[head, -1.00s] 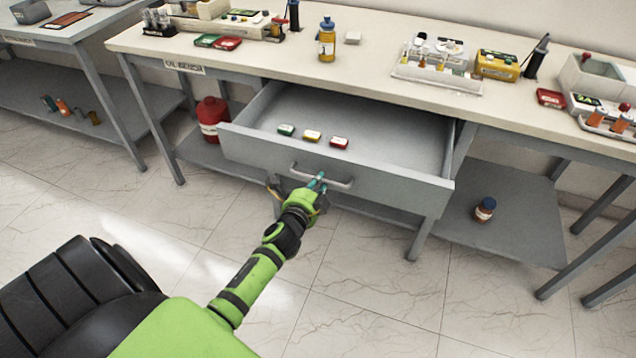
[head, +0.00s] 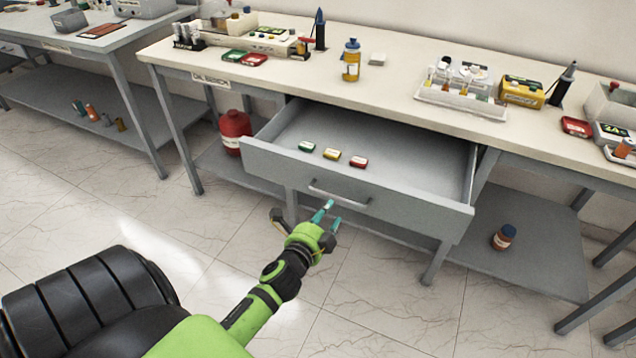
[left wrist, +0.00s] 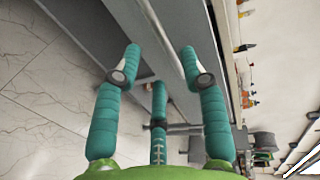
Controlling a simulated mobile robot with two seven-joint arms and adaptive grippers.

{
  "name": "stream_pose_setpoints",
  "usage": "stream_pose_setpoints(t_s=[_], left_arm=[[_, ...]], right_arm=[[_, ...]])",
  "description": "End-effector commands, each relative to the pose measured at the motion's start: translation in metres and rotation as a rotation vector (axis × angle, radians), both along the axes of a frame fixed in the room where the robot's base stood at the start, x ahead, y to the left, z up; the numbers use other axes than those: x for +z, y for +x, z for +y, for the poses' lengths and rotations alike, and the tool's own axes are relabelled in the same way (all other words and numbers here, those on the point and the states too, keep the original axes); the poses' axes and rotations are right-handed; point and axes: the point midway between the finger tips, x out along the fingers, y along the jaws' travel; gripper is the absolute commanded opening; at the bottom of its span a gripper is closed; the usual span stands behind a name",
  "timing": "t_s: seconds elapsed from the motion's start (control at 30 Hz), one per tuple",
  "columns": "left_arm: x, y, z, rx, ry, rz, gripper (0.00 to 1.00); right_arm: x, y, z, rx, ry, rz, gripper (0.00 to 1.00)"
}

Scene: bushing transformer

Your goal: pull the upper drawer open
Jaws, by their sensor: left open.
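The upper drawer (head: 360,189) is grey and stands pulled out from under the bench top. Its bar handle (head: 338,197) runs along the middle of the front. Three small boxes, green (head: 306,146), yellow (head: 332,154) and red (head: 358,162), lie inside it. My left gripper (head: 329,213) is open and empty, just in front of and below the handle, apart from it. In the left wrist view its teal fingers (left wrist: 160,75) are spread, with the handle bar (left wrist: 162,40) beyond and between the tips. My right gripper is in neither view.
The bench top (head: 400,83) holds a blue-capped bottle (head: 351,62), a white tray of vials (head: 462,100) and a yellow case (head: 522,92). A red canister (head: 234,130) and a brown bottle (head: 503,238) stand on the lower shelf. The floor in front is clear.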

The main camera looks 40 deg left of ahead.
Motion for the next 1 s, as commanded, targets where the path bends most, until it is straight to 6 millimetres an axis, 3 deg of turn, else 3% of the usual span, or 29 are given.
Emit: stream_pose_setpoints(t_s=[0.1, 0.3, 1.0], left_arm=[[0.004, -0.024, -0.006, 0.000, -0.001, 0.002, 0.42], [0.010, -0.047, -0.011, 0.000, 0.000, 0.000, 0.42], [0.009, -0.053, -0.013, 0.001, -0.006, 0.003, 0.42]], right_arm=[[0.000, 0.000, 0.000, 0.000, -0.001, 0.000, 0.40], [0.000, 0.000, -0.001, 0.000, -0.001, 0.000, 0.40], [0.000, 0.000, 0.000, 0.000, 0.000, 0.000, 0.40]])
